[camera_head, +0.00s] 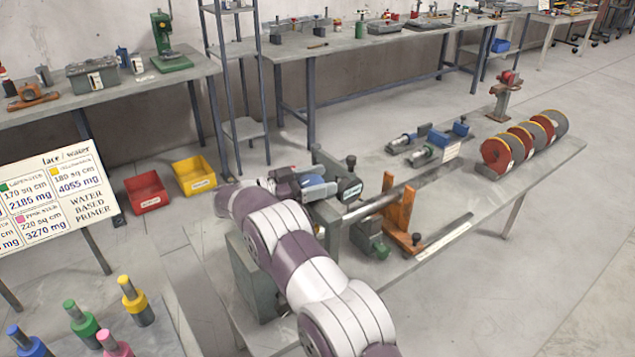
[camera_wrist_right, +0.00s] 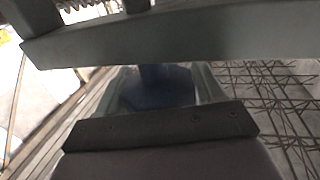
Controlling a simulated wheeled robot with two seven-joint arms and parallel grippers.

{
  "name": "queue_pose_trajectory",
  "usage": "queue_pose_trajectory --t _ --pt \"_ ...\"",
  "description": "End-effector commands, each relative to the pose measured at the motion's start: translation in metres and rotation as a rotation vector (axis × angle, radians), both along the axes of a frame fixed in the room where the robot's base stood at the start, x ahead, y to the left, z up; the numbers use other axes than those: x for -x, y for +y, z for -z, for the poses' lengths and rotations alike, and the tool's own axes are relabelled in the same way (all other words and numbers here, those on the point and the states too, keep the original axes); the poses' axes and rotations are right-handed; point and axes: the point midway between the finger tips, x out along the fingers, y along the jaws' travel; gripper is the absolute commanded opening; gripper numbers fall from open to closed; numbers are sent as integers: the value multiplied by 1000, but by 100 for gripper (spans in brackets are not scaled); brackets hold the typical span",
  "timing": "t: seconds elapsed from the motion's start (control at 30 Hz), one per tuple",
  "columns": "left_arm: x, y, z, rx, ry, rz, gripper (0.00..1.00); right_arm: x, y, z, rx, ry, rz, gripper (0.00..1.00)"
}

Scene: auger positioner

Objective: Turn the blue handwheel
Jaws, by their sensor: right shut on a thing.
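The blue handwheel (camera_head: 312,181) is at the near left end of the auger positioner (camera_head: 352,205), a grey-green machine with a steel shaft on the bench. My right gripper (camera_head: 296,186) reaches it from the left and is shut on it. My wrist and forearm cover part of the machine. In the right wrist view the blue handwheel (camera_wrist_right: 158,88) shows dark blue between the pale fingers, under a grey-green bar (camera_wrist_right: 140,42) that hides its upper part. My left gripper is not in view.
An orange bracket (camera_head: 399,208) stands beside the shaft. Several red, grey and yellow-edged discs (camera_head: 497,153) stand in a row at the bench's far right. Red (camera_head: 146,192) and yellow (camera_head: 194,174) bins are on the floor to the left.

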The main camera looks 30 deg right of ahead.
Motion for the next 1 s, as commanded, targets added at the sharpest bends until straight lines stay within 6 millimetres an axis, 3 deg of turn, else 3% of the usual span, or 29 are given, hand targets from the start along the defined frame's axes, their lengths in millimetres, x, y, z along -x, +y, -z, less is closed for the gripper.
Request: queue_pose_trajectory --t 0.4,0.9,0.93,0.97,1.0 --pt "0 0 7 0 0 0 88 3 0 0 2 -2 152 37" --pt "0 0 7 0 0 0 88 3 0 -1 2 -1 166 37" --pt "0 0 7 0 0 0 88 3 0 -1 3 -1 166 77" --pt "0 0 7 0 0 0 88 3 0 -1 3 -1 166 87" --pt "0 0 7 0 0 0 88 3 0 -1 2 -1 166 88"
